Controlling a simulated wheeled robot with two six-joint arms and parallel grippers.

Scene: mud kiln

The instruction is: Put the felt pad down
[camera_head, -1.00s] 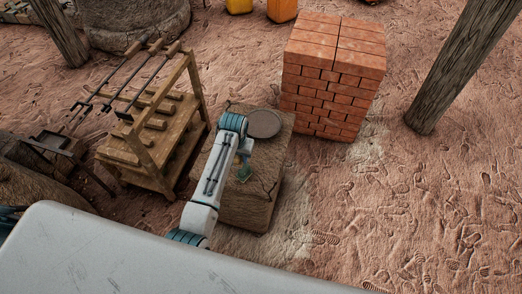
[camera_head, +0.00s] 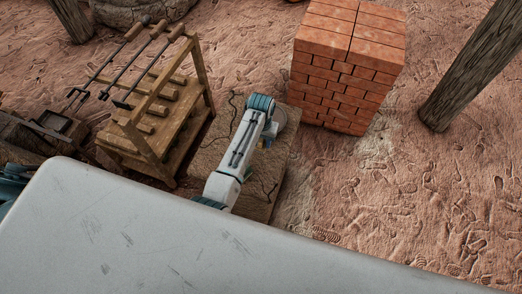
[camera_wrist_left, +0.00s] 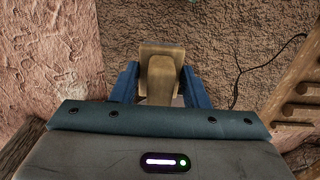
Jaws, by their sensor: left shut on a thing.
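In the left wrist view a tan, bent piece, which I take to be the felt pad (camera_wrist_left: 162,62), sits between the blue fingers of my left gripper (camera_wrist_left: 160,82). The gripper is shut on it. Below the pad lies the rough brown top of a cracked block (camera_wrist_left: 225,25); I cannot tell whether the pad touches it. In the head view my arm reaches over this block (camera_head: 212,152) and hides the pad and most of the gripper. My right gripper is not in view.
A wooden rack (camera_head: 150,150) with long-handled tools (camera_head: 137,65) stands left of the block. A brick stack (camera_head: 345,70) stands behind it to the right. A post (camera_head: 470,65) stands farther right.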

